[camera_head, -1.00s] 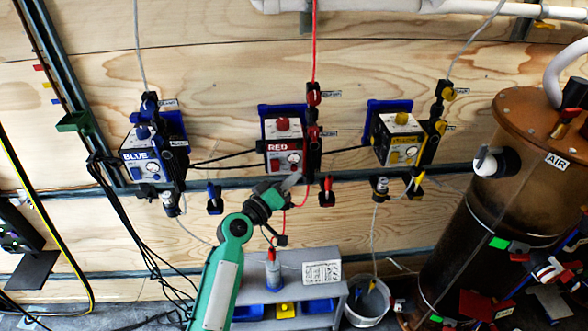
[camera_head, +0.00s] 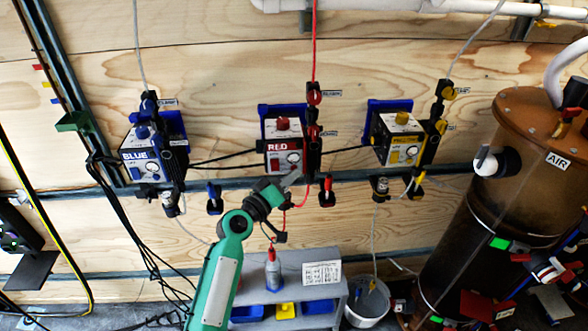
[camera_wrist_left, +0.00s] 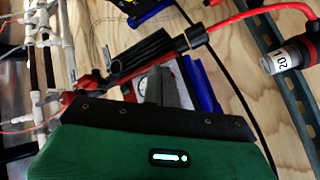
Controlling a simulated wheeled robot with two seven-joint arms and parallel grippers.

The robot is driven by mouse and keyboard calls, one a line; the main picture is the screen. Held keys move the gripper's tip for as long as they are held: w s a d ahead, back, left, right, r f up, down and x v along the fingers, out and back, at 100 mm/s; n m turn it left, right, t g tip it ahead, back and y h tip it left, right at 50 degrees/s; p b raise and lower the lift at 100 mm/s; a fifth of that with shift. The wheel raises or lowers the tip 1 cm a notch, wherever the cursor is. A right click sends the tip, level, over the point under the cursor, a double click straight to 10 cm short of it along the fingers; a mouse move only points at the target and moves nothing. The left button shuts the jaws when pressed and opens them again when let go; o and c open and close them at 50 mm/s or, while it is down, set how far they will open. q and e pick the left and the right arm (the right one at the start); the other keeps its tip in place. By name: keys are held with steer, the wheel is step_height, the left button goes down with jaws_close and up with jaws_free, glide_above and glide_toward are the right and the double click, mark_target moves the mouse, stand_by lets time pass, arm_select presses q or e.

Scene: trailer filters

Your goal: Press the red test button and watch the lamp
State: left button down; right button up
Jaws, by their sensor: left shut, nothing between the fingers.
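The red unit (camera_head: 278,158), labelled RED, is mounted on the plywood wall, with a red knob (camera_head: 283,123) on top and a round dial (camera_head: 292,157) on its front. My left gripper (camera_head: 294,175) is shut and empty, just below the unit's lower front right. In the left wrist view its fingers (camera_wrist_left: 168,88) overlap the red unit (camera_wrist_left: 185,75) and partly cover a round white dial (camera_wrist_left: 146,85). I cannot tell whether they touch. I cannot make out a separate test button or lamp. My right gripper is not in view.
A blue unit (camera_head: 145,158) hangs to the left and a yellow unit (camera_head: 398,140) to the right. A brown AIR tank (camera_head: 455,215) stands at right. A grey shelf (camera_head: 310,263) with a red-tipped bottle (camera_head: 273,272) is below. A red hose (camera_wrist_left: 250,14) crosses the wrist view.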

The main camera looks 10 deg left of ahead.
arm_select(q)
steer(key=shift+w+a, duration=0.1)
steer(key=shift+w, duration=0.2)
steer(key=shift+s, duration=0.15)
stand_by(0.5)
steer(key=shift+s+d, duration=0.2)
steer(key=shift+s, duration=0.45)
steer(key=s, duration=0.2)
steer(key=s+d+p, duration=0.1)
steer(key=s, duration=0.1)
steer(key=shift+s+d, duration=0.2)
steer(key=shift+s, duration=0.2)
stand_by(0.4)
